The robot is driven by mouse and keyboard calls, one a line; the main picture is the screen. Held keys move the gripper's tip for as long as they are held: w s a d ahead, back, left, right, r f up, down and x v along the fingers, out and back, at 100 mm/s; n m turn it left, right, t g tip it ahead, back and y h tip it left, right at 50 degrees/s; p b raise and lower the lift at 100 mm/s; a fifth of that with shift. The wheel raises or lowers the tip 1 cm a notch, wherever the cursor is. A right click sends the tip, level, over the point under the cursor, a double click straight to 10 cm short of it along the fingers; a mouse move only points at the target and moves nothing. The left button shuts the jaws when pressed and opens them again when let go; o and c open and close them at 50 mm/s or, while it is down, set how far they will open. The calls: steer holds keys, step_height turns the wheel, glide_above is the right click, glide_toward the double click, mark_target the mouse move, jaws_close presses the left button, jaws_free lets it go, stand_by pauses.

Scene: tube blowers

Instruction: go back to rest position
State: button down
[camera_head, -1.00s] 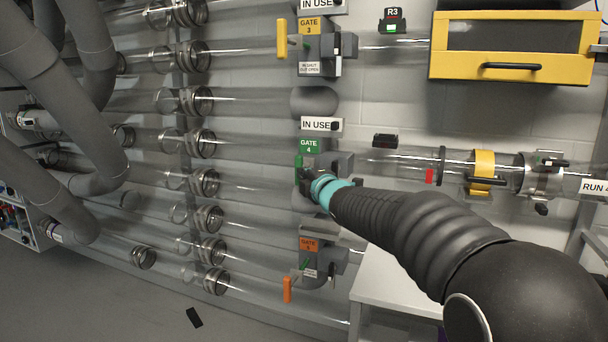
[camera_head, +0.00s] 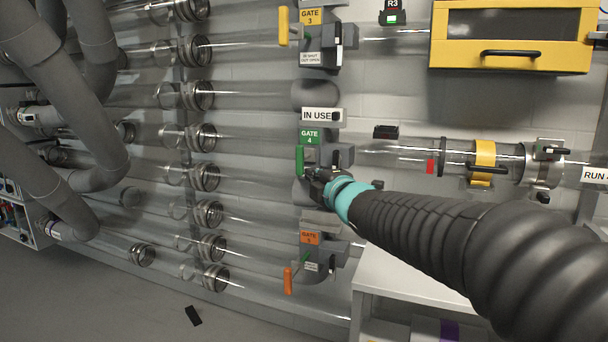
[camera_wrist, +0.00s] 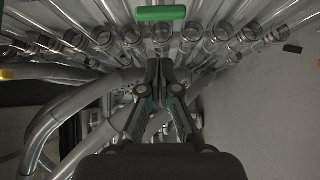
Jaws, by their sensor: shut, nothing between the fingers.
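My gripper (camera_head: 312,180) is at the end of my dark ribbed arm, close to the gate 4 unit (camera_head: 312,137) in the head view. In the wrist view, my gripper (camera_wrist: 160,66) has its two fingers together with nothing between them. The green handle of gate 4 (camera_head: 299,160) hangs down just left of my gripper in the head view. The green handle also shows in the wrist view (camera_wrist: 161,13), ahead of the fingertips and apart from them. My gripper hides part of the lower gate 4 body.
Gate 3 (camera_head: 311,17) with its yellow handle is above, and gate 5 (camera_head: 309,238) with its orange handle is below. Clear tubes run along the wall. A yellow box (camera_head: 447,52) is at upper right. A white table (camera_head: 385,277) stands below my arm. Grey hoses (camera_head: 45,65) fill the left.

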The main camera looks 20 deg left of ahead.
steer(key=s+d+f+m+g+h, duration=0.2)
steer(key=s+d+f+m+h, duration=0.25)
steer(key=d+f+m, duration=0.35)
steer(key=s+d+f+m+g+h, duration=0.25)
steer(key=d+f+m+h, duration=0.3)
steer(key=d+f, duration=0.3)
steer(key=s+d+f+m+g, duration=0.1)
steer(key=s+d+m, duration=0.3)
steer(key=s, duration=0.5)
steer(key=s+d+f+m+g+h+p, duration=0.1)
steer(key=s+d+m, duration=0.3)
steer(key=s+d, duration=0.4)
steer(key=s+d+f+m+g+p, duration=0.1)
steer(key=s+d+f+m+g, duration=0.1)
steer(key=s+d, duration=0.4)
steer(key=shift+s+f+m, duration=0.45)
steer(key=shift+s+m, duration=0.7)
steer(key=shift+s, duration=1)
